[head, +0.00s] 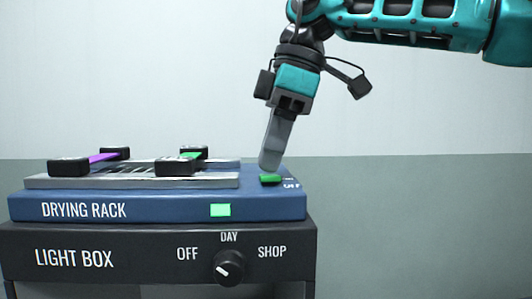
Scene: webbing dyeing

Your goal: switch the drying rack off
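The drying rack (165,207) is a blue box with a white name label, set on top of the light box. A small green rocker switch (270,180) sits on its top at the right end, with a partly readable "OFF" mark beside it. A green indicator (220,210) is lit on its front. My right gripper (270,166) points down from the upper right, its fingers together as one block. Its tips are just above the switch; whether they touch it I cannot tell. My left gripper is not in view.
The black light box (130,258) below has a knob (229,267) with OFF, DAY and SHOP marks. On the rack, grey rails (60,181) carry several black clamps (68,167) with purple and green webbing pieces. The space to the right is clear.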

